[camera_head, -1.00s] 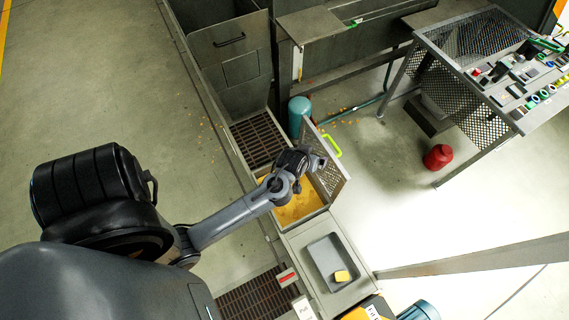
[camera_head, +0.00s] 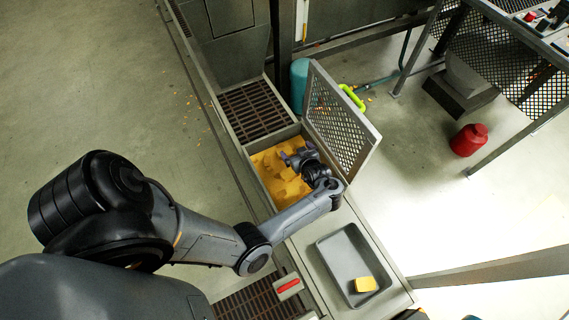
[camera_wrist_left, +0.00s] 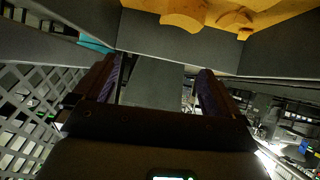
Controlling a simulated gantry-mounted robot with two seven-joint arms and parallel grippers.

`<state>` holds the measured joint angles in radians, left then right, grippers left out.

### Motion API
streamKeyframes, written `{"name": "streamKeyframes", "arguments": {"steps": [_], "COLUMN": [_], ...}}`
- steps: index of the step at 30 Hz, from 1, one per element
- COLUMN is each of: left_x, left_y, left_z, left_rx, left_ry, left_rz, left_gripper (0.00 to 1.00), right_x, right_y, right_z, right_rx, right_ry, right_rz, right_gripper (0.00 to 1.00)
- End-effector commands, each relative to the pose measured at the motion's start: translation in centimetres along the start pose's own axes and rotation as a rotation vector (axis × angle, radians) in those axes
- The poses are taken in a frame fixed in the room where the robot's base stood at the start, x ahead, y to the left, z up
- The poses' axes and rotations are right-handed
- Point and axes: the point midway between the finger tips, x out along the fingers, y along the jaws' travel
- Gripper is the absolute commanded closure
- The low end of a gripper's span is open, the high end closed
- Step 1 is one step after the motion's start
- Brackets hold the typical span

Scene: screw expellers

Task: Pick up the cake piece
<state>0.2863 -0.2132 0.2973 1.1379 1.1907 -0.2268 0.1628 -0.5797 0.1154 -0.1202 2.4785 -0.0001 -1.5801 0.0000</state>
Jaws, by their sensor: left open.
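Orange-yellow cake pieces (camera_head: 274,178) lie in an open box (camera_head: 262,192) with its mesh lid (camera_head: 343,125) swung up. Some cake also shows at the top of the left wrist view (camera_wrist_left: 185,12), beyond a grey box wall. A separate yellow block (camera_head: 366,284) lies in the grey tray (camera_head: 335,265) beside the box. My left gripper (camera_head: 297,157) is over the box, by the raised lid. In the left wrist view its two fingers (camera_wrist_left: 158,82) are apart with nothing between them. The arm hides part of the box. My right gripper is not in view.
The raised mesh lid stands close to the right of my left gripper. A teal cylinder (camera_head: 299,84) and a floor grate (camera_head: 254,108) lie behind the box. A red canister (camera_head: 469,139) stands on the floor at right. A red-handled part (camera_head: 288,285) is near the tray.

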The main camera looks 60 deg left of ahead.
Motion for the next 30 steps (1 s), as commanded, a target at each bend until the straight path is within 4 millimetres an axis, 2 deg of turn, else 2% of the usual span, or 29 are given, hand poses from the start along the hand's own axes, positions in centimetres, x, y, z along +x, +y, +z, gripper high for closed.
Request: {"name": "streamKeyframes", "arguments": {"steps": [1,7,20,30], "left_x": [1.1,1.6,4.4,8.3], "left_y": [-0.1,-0.6,-1.3,-2.3], "left_z": [2.2,4.4,4.6,4.3], "left_rx": [-0.002,0.002,0.004,0.004], "left_ry": [0.012,0.053,0.069,0.068], "left_rz": [-0.019,-0.077,-0.095,-0.094], "left_gripper": [0.02,0.02,0.02,0.02], "right_x": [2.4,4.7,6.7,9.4], "right_y": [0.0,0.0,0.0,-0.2], "right_z": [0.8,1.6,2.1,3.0], "right_rx": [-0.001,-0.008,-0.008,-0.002], "right_ry": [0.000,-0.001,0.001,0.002], "right_rz": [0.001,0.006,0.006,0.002], "right_gripper": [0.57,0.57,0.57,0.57]}}
